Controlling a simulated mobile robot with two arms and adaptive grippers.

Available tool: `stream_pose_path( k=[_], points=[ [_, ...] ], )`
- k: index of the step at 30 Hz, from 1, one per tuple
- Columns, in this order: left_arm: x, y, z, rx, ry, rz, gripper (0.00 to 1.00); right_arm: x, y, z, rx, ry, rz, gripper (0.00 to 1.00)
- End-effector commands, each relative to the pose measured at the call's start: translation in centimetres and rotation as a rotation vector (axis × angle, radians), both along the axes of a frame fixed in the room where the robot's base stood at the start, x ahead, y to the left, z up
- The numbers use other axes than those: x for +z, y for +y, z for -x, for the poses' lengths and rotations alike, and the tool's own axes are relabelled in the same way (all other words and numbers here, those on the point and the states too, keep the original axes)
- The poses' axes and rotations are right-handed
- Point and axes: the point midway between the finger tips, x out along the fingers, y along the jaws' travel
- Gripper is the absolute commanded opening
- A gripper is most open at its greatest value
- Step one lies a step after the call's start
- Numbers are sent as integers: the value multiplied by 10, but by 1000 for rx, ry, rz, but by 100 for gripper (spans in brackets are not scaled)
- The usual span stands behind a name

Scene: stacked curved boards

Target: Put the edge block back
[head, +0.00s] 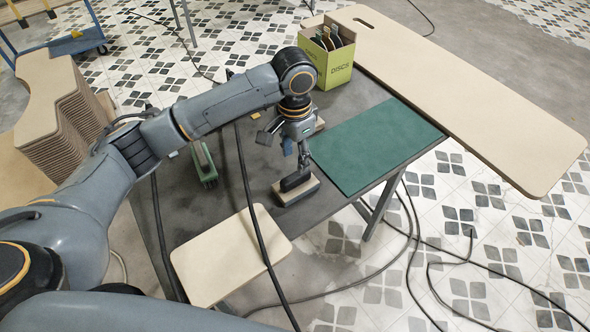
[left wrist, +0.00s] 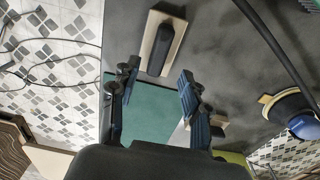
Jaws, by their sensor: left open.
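A pale block with a black grip on top (head: 296,188) lies near the front edge of the dark table (head: 215,205). I cannot tell for certain which is the edge block. My left gripper (head: 287,148) is open and empty, just behind and above the black-gripped block in the head view. In the left wrist view this block (left wrist: 160,42) lies beyond the open fingertips, apart from them. Part of another pale block (left wrist: 221,121) is hidden behind a finger. My right gripper is not in view.
A green mat (head: 375,145) covers the table's right part. An open yellow-green box (head: 338,70) with dark items stands at the back. A long pale board (head: 470,100) lies beside the table. A pale panel (head: 230,255) is at the front. Stacked curved boards (head: 60,120) stand left. Black cables hang across the table.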

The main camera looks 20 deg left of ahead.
Motion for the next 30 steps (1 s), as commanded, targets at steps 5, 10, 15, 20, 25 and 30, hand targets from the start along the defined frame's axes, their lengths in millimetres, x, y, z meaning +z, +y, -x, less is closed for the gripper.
stream_pose_path(
  k=[5, 10, 15, 20, 25, 30],
  points=[
    [30, 0, -1, 0, -2, 0, 47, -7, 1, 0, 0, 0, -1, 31],
    [44, 0, -1, 0, 0, 1, 47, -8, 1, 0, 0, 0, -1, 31],
    [46, 0, 0, 0, 1, 1, 47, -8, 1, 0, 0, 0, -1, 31],
    [46, 0, 0, 0, 1, 1, 47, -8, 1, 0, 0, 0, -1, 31],
    [46, 0, 0, 0, 1, 1, 47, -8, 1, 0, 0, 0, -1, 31],
    [46, 0, 0, 0, 1, 0, 47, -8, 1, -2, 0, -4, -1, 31]
  ],
)
